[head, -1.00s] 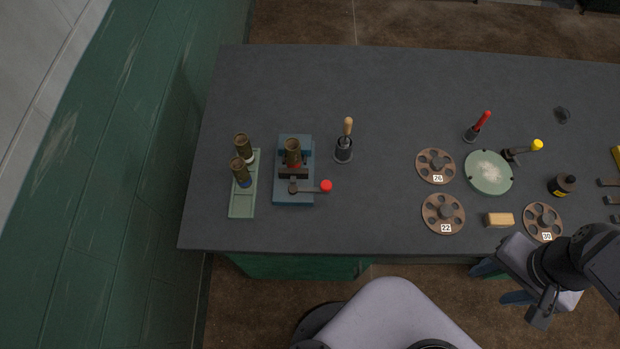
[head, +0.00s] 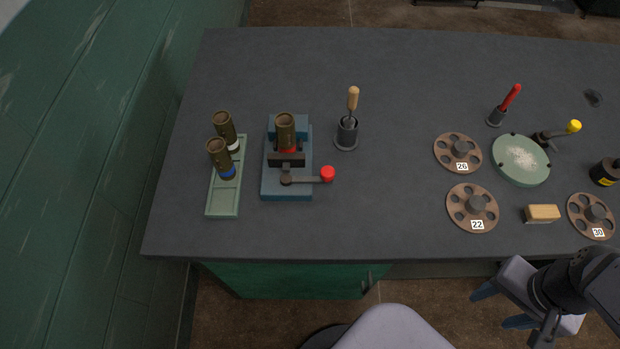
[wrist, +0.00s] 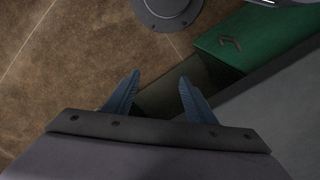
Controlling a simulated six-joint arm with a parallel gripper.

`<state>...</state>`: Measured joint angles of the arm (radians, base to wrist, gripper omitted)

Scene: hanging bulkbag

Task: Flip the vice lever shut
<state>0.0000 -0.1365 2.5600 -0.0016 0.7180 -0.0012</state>
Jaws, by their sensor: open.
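The blue vice (head: 270,189) stands on the left part of the bench in the head view. Its lever (head: 305,180) has a red knob (head: 327,174) and points to the right. A brass-coloured cylinder (head: 285,133) stands upright at the vice jaws, with a red band near its lower end. My gripper (head: 503,307) is at the lower right in the head view, off the bench's front edge and far from the vice. Its blue fingers are spread and empty in the wrist view (wrist: 158,95). The vice is not in the wrist view.
A green tray (head: 223,203) with two brass cylinders stands left of the vice. A holder (head: 347,136) with a wooden-handled tool stands to its right. Numbered discs (head: 472,208), a wooden block (head: 542,213) and a round green plate (head: 521,160) occupy the right. The bench front-centre is clear.

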